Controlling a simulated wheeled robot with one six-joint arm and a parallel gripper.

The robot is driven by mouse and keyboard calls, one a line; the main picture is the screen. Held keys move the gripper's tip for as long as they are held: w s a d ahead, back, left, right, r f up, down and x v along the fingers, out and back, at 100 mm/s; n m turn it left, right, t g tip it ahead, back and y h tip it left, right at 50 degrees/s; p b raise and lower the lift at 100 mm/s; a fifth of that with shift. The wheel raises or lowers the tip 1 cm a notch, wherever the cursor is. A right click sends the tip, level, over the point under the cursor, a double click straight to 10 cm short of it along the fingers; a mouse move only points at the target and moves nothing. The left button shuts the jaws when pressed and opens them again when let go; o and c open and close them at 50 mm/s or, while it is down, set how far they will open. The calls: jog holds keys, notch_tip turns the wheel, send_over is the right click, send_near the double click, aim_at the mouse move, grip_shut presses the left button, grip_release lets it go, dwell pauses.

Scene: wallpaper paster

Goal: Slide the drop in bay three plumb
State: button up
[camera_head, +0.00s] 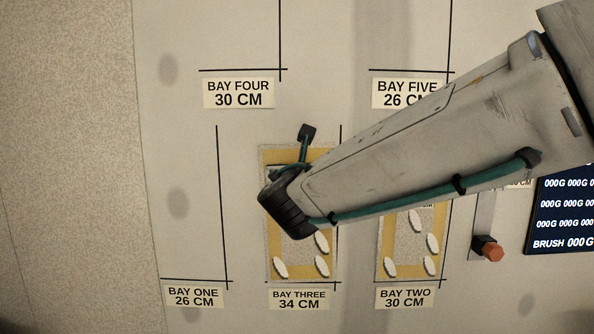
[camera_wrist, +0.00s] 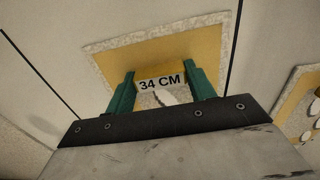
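The bay three drop (camera_head: 274,248) is a sheet with a yellow border, a speckled grey middle and white oval shapes. It hangs on the wall above the BAY THREE 34 CM label (camera_head: 299,299), partly hidden by my arm. In the wrist view the drop (camera_wrist: 113,62) lies ahead of my gripper. My gripper (camera_wrist: 161,68) has its two green fingers apart, one at each side of a small yellow block marked 34 CM (camera_wrist: 160,83). The fingers look close against the block's sides; whether they press on it is unclear. A dark vertical line (camera_wrist: 236,40) runs just right of the drop.
A similar bay two sheet (camera_head: 384,245) hangs to the right and shows at the wrist view's right edge (camera_wrist: 292,100). Bay one (camera_head: 195,295) on the left is bare wall. An orange-red knob (camera_head: 493,252) and a dark readout screen (camera_head: 562,215) stand at the right.

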jog(key=shift+d+m, duration=0.3)
dwell(0.8)
jog(key=shift+a, duration=0.1)
jog(key=o, duration=1.1)
